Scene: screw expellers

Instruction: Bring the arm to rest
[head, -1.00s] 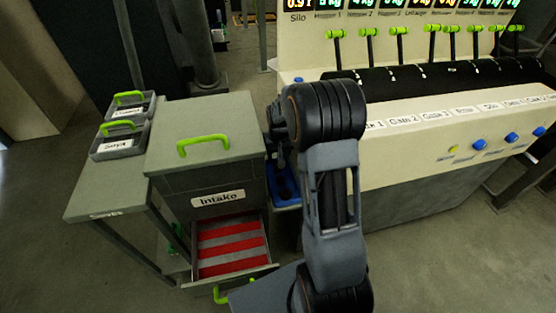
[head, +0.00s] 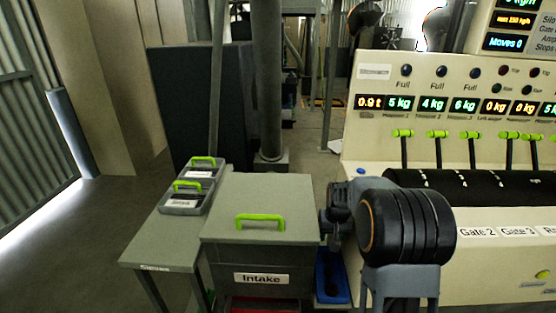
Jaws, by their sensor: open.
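My arm (head: 405,235) rises from the bottom of the head view, in front of the left end of the control console (head: 480,243). Its far links reach back between the console and the grey Intake cabinet (head: 262,210). My gripper is mostly hidden behind the arm's large black joint, and its fingertips cannot be made out. Nothing held by it is visible.
The Intake cabinet has a green handle (head: 260,221) on its lid. A side table (head: 160,247) on its left holds two small trays with green handles (head: 187,186). A blue bin (head: 332,276) stands between cabinet and console. Open floor lies to the left.

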